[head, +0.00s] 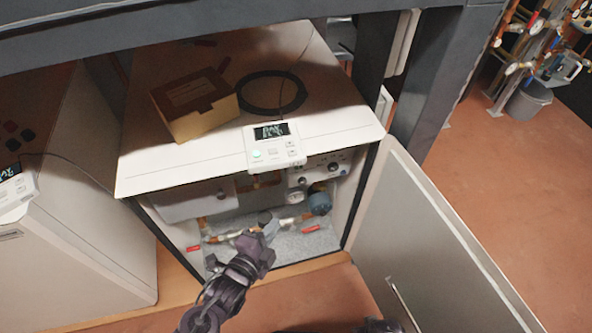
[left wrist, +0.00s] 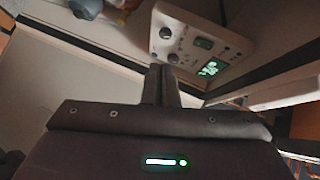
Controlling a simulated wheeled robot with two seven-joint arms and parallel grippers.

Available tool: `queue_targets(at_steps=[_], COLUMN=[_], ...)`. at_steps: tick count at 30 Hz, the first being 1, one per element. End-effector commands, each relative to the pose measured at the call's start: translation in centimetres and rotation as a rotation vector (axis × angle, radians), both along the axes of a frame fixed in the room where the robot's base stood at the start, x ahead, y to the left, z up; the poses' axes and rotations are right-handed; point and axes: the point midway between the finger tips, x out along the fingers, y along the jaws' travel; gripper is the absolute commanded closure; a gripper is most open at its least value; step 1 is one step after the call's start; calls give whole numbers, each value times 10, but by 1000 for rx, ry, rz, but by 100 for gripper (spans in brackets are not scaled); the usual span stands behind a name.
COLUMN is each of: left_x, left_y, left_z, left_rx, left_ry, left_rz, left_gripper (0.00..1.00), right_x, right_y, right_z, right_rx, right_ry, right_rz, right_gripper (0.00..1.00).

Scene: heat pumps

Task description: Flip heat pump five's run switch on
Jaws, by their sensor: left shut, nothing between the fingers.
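A white heat pump (head: 160,163) stands open in the middle of the head view; no number five is legible on it. Inside, at the upper right, is a pale control panel (head: 313,171) with dark round knobs. In the left wrist view the panel (left wrist: 208,30) shows two dark knobs (left wrist: 167,33), small buttons and a green-lit display. I cannot tell which control is the run switch or how it is set. My left gripper (head: 270,222) is shut and empty, in front of the open cabinet below the panel. Its fingers (left wrist: 163,72) point toward the panel's lower edge, apparently apart from it.
The open door (head: 425,245) stands to the right. A lit controller (head: 273,147) hangs over the top's front edge; a cardboard box (head: 195,105) and black ring (head: 271,92) lie on top. Pipes and a blue part (head: 319,203) are inside. Another unit (head: 90,240) is at left.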

Motion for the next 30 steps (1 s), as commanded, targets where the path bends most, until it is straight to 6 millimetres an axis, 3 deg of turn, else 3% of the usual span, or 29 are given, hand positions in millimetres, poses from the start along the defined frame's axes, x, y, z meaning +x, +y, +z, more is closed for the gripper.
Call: queue_targets(at_steps=[3, 7, 20, 30], left_x=[-4, -5, 0, 54], left_y=[-13, -18, -20, -48], left_z=[33, 47, 48, 43], left_rx=[49, 75, 78, 75], left_ry=[-134, -198, -205, -206], left_rz=[-53, -72, -71, -69], left_gripper=[100, 100, 100, 100], right_x=[-4, -6, -5, 2], right_y=[0, 0, 0, 2], right_z=[-3, -5, -4, -1], right_rx=[0, 0, 1, 2], right_ry=[2, 4, 3, 1], right_rz=[-1, -2, -3, -4], right_gripper=[63, 63, 63, 63])
